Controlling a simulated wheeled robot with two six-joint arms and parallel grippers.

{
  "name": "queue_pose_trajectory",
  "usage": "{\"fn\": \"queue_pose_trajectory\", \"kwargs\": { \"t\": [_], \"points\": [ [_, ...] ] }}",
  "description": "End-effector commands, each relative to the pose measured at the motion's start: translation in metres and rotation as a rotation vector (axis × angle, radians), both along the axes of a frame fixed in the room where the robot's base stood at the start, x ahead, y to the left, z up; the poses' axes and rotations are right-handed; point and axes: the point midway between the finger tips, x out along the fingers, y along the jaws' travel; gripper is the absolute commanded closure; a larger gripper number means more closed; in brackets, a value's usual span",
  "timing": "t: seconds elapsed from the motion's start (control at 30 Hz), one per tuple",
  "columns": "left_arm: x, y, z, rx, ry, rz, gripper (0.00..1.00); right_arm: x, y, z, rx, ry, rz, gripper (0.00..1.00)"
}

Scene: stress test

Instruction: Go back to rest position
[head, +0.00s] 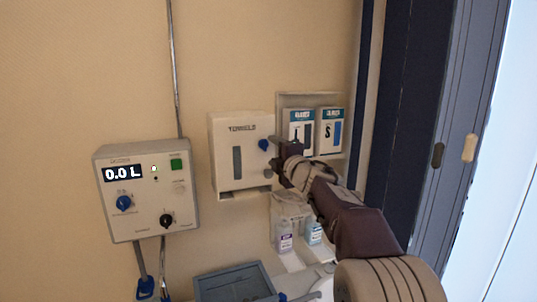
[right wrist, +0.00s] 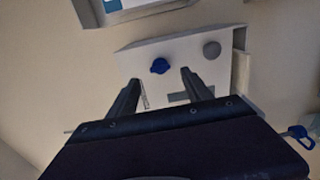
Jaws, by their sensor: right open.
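My right gripper (head: 277,158) is raised in front of the right side of the white towel dispenser (head: 226,155) on the wall. In the right wrist view its two fingers (right wrist: 160,88) are apart with nothing between them. They point at the dispenser's face (right wrist: 178,48), where a blue knob (right wrist: 160,66) and a grey round button (right wrist: 211,50) show just beyond the tips. I cannot tell whether the fingers touch the dispenser. My left gripper is in neither view.
A control box (head: 146,187) reading 0.0 L hangs at left. Two glove boxes (head: 299,132) sit in a wall holder right of the dispenser. Below are small bottles (head: 285,236) and a grey-blue tray (head: 235,284). A dark door frame (head: 400,120) stands at right.

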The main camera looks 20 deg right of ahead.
Motion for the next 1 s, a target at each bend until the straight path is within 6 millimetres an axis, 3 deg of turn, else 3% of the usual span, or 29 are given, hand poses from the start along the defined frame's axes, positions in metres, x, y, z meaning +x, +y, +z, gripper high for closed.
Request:
{"fn": "queue_pose_trajectory", "kwargs": {
  "t": [0.2,0.67,0.73,0.8,0.87,0.9,1.0],
  "points": [
    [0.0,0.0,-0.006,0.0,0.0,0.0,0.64,-0.025,0.001,0.0,0.0,0.0,0.0,0.42],
    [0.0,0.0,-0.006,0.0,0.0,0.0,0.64,-0.026,0.002,0.0,0.0,0.0,0.001,0.42],
    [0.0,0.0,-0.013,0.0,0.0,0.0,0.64,-0.024,0.011,-0.008,0.0,0.0,0.019,0.42],
    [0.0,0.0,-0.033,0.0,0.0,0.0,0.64,-0.019,0.039,-0.028,0.0,0.001,0.071,0.42],
    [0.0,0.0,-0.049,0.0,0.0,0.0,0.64,-0.015,0.068,-0.064,0.03,0.037,0.124,0.42],
    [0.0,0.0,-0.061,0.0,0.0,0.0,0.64,-0.015,0.087,-0.097,0.091,0.075,0.148,0.42],
    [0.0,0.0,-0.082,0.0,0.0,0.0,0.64,-0.022,0.113,-0.188,0.311,0.211,0.114,0.42]
  ]
}}
